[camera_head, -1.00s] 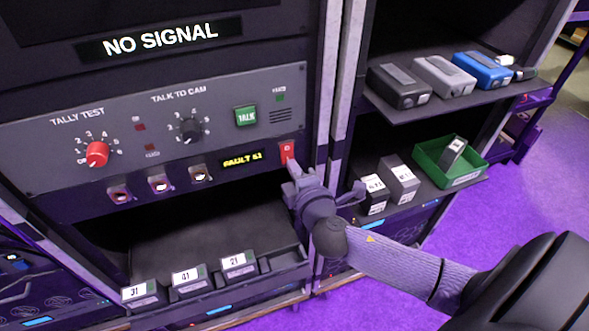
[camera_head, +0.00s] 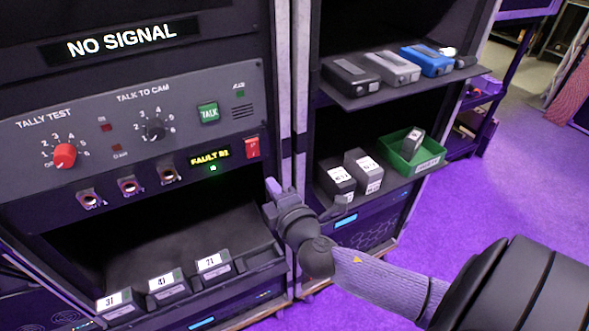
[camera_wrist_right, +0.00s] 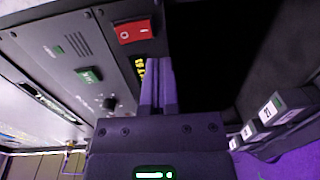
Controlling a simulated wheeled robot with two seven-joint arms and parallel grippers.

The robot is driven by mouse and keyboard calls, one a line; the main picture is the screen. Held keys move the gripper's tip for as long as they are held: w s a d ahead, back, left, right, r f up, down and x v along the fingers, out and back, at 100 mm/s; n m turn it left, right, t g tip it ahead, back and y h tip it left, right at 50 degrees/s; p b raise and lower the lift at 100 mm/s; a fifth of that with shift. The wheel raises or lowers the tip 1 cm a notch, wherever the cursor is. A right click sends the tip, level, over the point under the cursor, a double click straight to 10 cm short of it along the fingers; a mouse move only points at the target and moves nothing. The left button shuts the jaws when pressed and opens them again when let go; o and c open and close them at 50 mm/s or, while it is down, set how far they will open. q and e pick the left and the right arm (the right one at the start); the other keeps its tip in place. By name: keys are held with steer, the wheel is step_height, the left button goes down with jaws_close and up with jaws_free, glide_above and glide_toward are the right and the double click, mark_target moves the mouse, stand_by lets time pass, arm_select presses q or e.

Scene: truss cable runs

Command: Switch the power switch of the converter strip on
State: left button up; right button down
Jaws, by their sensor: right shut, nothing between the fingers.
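A small green mark glows just under that display. In the right wrist view the switch (camera_wrist_right: 133,31) shows its O and I marks; I cannot tell for sure which side is pressed in. My right gripper (camera_head: 272,188) is shut and empty, below and slightly right of the switch, apart from it. Its closed fingers also show in the wrist view (camera_wrist_right: 158,85). My left gripper is not in view.
A red knob (camera_head: 65,155), a black knob (camera_head: 154,130) and a green TALK button (camera_head: 208,112) are on the panel. Numbered packs stand in the open bay below. The right shelves hold several boxes and a green bin (camera_head: 402,160). Purple floor lies clear at right.

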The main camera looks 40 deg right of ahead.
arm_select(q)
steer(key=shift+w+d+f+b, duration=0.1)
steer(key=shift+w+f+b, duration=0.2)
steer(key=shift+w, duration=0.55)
arm_select(e)
steer(key=f+v, duration=0.1)
steer(key=v, duration=0.6)
steer(key=shift+f, duration=0.3)
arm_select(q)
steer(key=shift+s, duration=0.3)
